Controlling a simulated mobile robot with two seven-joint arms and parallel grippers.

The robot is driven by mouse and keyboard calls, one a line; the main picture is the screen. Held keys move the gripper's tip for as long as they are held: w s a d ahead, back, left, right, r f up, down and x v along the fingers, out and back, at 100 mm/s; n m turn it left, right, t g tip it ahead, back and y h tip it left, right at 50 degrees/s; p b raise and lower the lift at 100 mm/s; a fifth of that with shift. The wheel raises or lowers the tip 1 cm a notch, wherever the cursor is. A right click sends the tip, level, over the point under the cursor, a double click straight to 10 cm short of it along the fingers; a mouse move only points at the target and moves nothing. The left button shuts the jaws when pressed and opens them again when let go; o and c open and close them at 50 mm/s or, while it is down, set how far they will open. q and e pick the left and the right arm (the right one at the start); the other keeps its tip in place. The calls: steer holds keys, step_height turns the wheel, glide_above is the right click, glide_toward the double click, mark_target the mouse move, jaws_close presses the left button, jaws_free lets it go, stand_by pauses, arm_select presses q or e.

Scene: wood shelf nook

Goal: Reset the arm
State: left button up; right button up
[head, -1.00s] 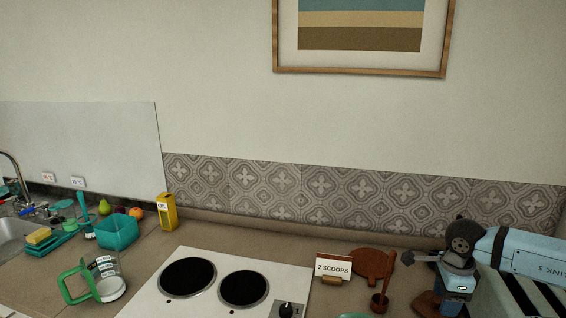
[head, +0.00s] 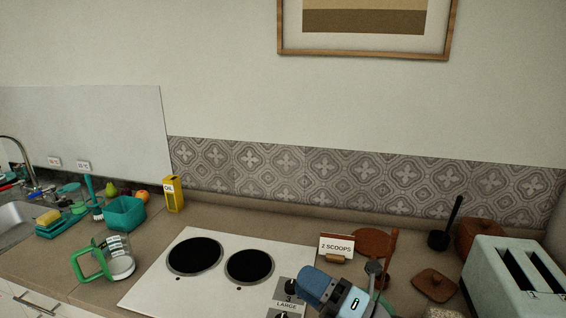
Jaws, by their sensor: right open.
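My right gripper (head: 374,277) is low in the head view, right of the stove's front part, with my blue and white arm parts beside it. It is partly hidden by my own arm, but its jaws are open, and I see nothing held in them. It overlaps the area in front of a round reddish-brown board (head: 371,242) and a "2 SCOOPS" card (head: 337,246). I cannot tell its exact height above the counter. My left gripper is not in view.
A white stove (head: 215,285) with two black plates fills the middle. A toaster (head: 487,270), a brown lid (head: 435,283) and a dark ladle (head: 440,238) stand right. A glass jug (head: 120,262), teal bin (head: 125,213) and yellow oil carton (head: 174,195) stand left.

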steer(key=s+d+f+m+t+h, duration=0.2)
steer(key=d+f+m+h, duration=0.45)
steer(key=m, duration=0.65)
steer(key=s+d+f+m+t+h, duration=0.15)
steer(key=d+f+m+h, duration=0.25)
steer(key=d+m+h, duration=0.6)
steer(key=s+d+f+m+g+h, duration=0.1)
steer(key=s+d+f+m+g, duration=0.2)
steer(key=s+f+m+g, duration=0.5)
steer(key=s+d+f+m+g+h, duration=0.1)
steer(key=s+d+f+g, duration=0.15)
steer(key=s, duration=1.05)
steer(key=w+a+f+t+y+p, duration=0.3)
steer(key=w+a+f+t+p, duration=0.3)
steer(key=f+t, duration=0.1)
steer(key=shift+w+a+f+n+p, duration=0.3)
steer(key=shift+a+f+n+p, duration=0.05)
steer(key=shift+a+n+p, duration=0.05)
